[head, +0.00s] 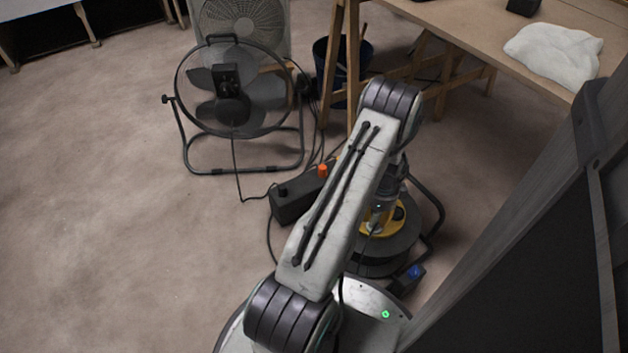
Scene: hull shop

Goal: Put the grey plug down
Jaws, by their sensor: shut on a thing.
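My gripper (377,214) hangs down from my forearm, over the yellow and black cable reel (399,216). My own upper arm covers part of it, and its fingertips are small and hard to make out. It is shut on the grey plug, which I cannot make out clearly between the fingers. I cannot tell whether the plug touches the reel.
A wooden table (470,30) with a white cloth (553,55) is at upper right. A dark panel (530,270) blocks the right. Left floor is clear.

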